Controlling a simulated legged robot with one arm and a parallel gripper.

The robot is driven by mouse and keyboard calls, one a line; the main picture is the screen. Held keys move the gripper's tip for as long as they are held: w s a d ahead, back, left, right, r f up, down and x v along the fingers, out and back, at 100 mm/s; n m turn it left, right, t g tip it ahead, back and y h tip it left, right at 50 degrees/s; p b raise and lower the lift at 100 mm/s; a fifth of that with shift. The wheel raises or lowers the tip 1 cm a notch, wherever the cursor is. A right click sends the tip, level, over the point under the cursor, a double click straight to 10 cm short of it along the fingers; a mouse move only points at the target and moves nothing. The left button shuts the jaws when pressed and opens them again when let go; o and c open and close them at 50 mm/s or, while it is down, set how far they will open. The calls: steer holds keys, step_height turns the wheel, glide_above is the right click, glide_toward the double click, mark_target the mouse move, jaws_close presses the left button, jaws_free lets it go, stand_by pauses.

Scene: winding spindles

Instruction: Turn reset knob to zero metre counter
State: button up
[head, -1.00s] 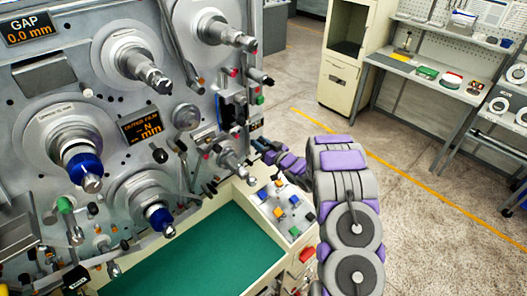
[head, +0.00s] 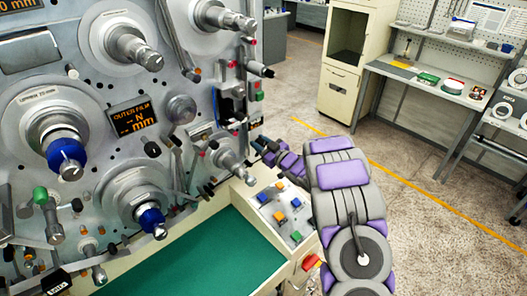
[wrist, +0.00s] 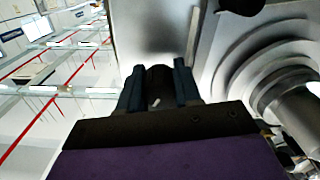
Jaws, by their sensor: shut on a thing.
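In the wrist view my gripper (wrist: 158,88) has its two fingers on either side of a dark round knob (wrist: 158,80) with a small white mark, and it is shut on it. The knob sits in front of a grey metal face. In the head view my gripper (head: 264,147) is at the right edge of the machine panel, beside a metal spindle (head: 232,162). The knob is hidden there behind my gripper. I cannot see the metre counter's reading.
The machine panel (head: 95,85) carries several protruding spindles, including blue-ended ones (head: 66,158). A control box with coloured buttons (head: 283,210) and a green tray floor (head: 190,265) lie below. A cabinet (head: 345,85) and workbench (head: 430,85) stand behind.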

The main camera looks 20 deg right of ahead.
mark_target(264, 145)
steer(key=shift+f+n+b, duration=0.15)
steer(key=shift+n+b, duration=1.1)
steer(key=shift+b, duration=0.8)
steer(key=shift+f+n+b, duration=0.15)
steer(key=shift+n+b, duration=1.1)
steer(key=shift+b, duration=0.8)
steer(key=shift+r+n+b, duration=0.15)
steer(key=shift+n+b, duration=0.45)
steer(key=shift+b, duration=0.3)
steer(key=o, duration=0.9)
steer(key=shift+r, duration=0.1)
steer(key=shift+o, duration=0.2)
steer(key=shift+v, duration=3.55)
steer(key=shift+w, duration=0.1)
